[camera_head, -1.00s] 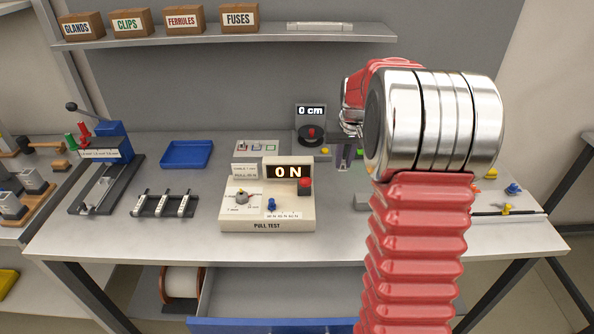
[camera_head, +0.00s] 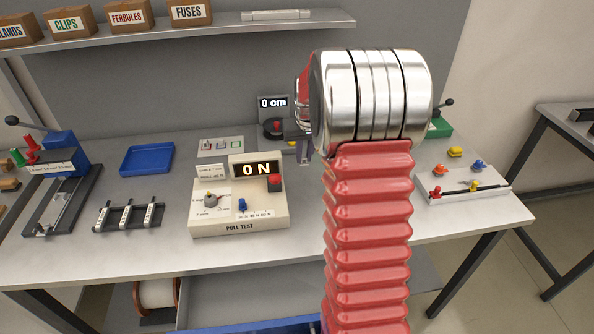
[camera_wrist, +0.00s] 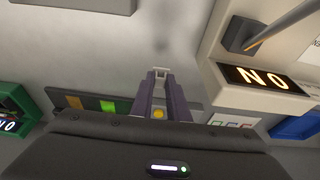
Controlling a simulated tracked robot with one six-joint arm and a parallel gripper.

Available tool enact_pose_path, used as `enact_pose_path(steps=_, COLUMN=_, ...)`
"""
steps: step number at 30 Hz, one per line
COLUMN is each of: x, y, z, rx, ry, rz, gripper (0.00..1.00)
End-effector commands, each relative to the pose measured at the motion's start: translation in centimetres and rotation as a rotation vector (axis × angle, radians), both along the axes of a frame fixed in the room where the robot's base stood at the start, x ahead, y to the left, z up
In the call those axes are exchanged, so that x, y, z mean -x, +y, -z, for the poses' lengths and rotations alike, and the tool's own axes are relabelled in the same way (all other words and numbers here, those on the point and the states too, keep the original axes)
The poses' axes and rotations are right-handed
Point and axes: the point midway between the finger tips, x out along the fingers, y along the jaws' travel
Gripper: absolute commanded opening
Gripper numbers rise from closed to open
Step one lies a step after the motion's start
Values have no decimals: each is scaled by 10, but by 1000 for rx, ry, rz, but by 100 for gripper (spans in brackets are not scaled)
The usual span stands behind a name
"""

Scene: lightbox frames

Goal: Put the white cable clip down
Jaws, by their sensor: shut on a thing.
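The white cable clip (camera_wrist: 160,73) is a small pale piece at the tips of my gripper's two purple fingers in the wrist view. My gripper (camera_wrist: 158,84) is shut on it, above the grey bench top (camera_wrist: 110,55). A gap between clip and bench seems to show, but its height is hard to tell. In the head view my gripper (camera_head: 304,158) is mostly behind my red arm, to the right of the pull test box (camera_head: 240,205). The clip cannot be made out there.
The 0 cm device (camera_head: 275,110) stands behind my gripper. A blue tray (camera_head: 147,158), a rack (camera_head: 130,216) and a lever press (camera_head: 60,170) are at left. A white board (camera_head: 463,186) with coloured knobs and a green device (camera_head: 438,128) are at right. Bare bench shows at front.

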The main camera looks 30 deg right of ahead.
Motion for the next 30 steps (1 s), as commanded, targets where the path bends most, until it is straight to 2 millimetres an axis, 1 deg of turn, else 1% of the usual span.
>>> enact_pose_path(steps=1, x=1, y=0, z=10, rx=-1, ry=3, rz=0, gripper=0)
enact_pose_path(steps=4, x=1, y=0, z=21, rx=-1, ry=2, rz=1, gripper=0)
enact_pose_path(steps=7, x=0, y=0, z=26, rx=0, ry=0, rz=1, gripper=0)
enact_pose_path(steps=14, x=0, y=-1, z=26, rx=0, ry=0, rz=1, gripper=0)
enact_pose_path(steps=17, x=1, y=-1, z=29, rx=-1, ry=1, rz=1, gripper=0)
enact_pose_path(steps=20, x=1, y=-1, z=39, rx=-1, ry=2, rz=1, gripper=0)
enact_pose_path(steps=24, x=1, y=-1, z=57, rx=-2, ry=2, rz=2, gripper=0)
enact_pose_path(steps=27, x=1, y=-1, z=63, rx=0, ry=0, rz=2, gripper=0)
enact_pose_path(steps=30, x=1, y=-1, z=63, rx=0, ry=-1, rz=2, gripper=0)
